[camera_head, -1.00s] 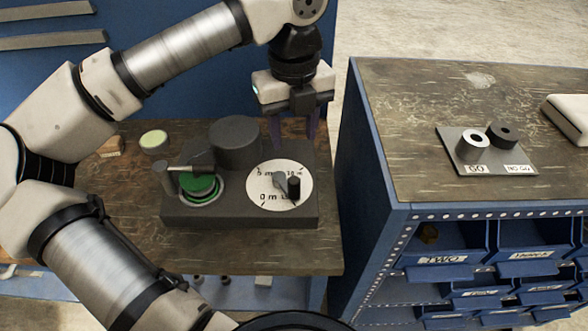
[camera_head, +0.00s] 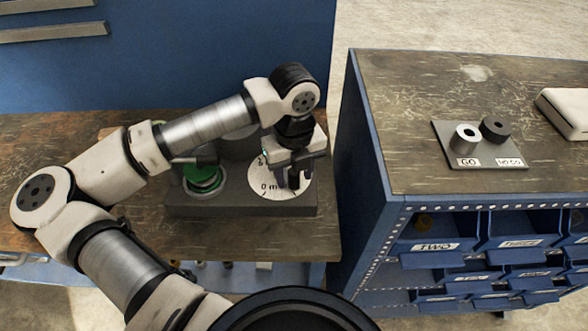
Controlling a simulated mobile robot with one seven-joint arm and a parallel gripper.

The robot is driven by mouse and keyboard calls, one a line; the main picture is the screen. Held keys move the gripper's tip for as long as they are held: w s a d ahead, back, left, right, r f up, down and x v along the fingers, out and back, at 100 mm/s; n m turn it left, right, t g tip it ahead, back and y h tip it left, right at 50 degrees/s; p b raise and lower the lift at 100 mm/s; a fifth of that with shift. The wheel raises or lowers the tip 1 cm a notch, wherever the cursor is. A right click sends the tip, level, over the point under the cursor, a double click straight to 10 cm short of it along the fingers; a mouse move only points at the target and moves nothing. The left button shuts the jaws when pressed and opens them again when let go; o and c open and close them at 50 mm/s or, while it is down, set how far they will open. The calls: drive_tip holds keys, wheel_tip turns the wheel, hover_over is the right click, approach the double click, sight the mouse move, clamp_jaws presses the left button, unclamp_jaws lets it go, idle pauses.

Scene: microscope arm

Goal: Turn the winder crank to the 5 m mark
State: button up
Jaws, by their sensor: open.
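The winder (camera_head: 240,204) is a dark grey block on the wooden bench, with a green spool (camera_head: 203,178) at its left. Its white dial (camera_head: 270,187) at the right shows the "0 m" mark at lower left; the other marks are mostly covered. My gripper (camera_head: 293,182) is open, pointing down over the dial, with its fingers around or beside the black crank knob (camera_head: 293,181). I cannot tell whether they touch it. The crank arm is hidden behind the gripper, so its angle is unclear.
A blue cabinet (camera_head: 366,165) with a wooden top stands close to the right. On it are a grey gauge plate (camera_head: 480,155) with two cylinders and a pale box (camera_head: 565,112). Labelled blue bins (camera_head: 437,240) sit below. The bench front (camera_head: 250,236) is clear.

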drive_tip(key=shift+c, duration=0.4)
clamp_jaws()
drive_tip(key=shift+w+d+f+b, duration=0.1)
drive_tip(key=shift+b, duration=0.35)
